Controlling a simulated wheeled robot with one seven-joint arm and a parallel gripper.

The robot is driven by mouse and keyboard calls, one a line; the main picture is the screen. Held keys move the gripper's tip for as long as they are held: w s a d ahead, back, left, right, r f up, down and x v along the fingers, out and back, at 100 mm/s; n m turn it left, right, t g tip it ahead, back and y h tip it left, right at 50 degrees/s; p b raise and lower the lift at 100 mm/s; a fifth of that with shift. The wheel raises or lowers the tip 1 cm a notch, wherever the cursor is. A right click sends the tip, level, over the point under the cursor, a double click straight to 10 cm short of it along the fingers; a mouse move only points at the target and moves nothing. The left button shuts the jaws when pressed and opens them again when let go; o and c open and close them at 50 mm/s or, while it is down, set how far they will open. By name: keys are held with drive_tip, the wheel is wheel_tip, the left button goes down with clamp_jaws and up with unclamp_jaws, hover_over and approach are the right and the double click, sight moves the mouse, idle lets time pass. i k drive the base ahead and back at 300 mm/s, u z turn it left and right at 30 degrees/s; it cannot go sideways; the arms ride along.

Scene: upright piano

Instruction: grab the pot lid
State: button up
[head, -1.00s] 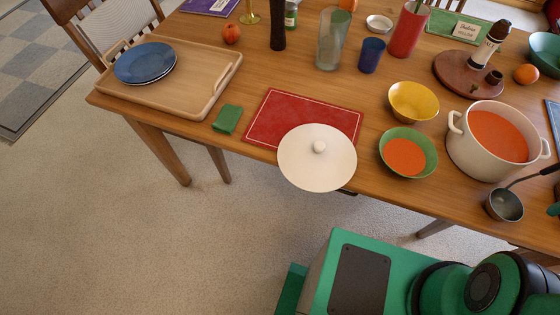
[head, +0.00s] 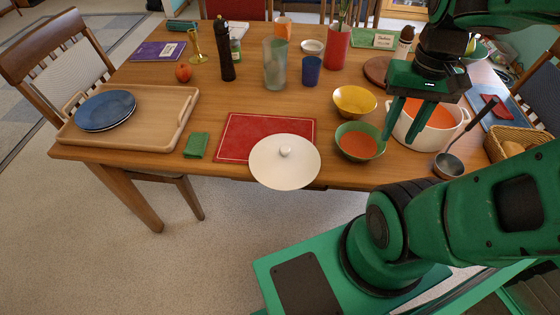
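The white pot lid (head: 270,166) lies at the table's front edge, partly on the red placemat (head: 238,131), with its near side overhanging the edge. Its round knob (head: 285,152) points up. The cream pot (head: 455,126) with orange soup stands to the right, partly hidden by my arm. My gripper (head: 406,138) is in front of the pot, pointing down, to the right of the lid and apart from it. Its two green fingers are spread with a gap between them, and nothing shows between them.
A green bowl of orange soup (head: 353,155) stands between the lid and my gripper, with a yellow bowl (head: 354,101) behind it. A ladle (head: 449,165) lies right of the pot. A green napkin (head: 196,145) and wooden tray (head: 183,107) are left.

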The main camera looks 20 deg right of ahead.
sight(282, 162)
drive_tip(key=u, duration=1.9)
drive_tip(key=k, duration=1.5)
drive_tip(key=z, duration=1.05)
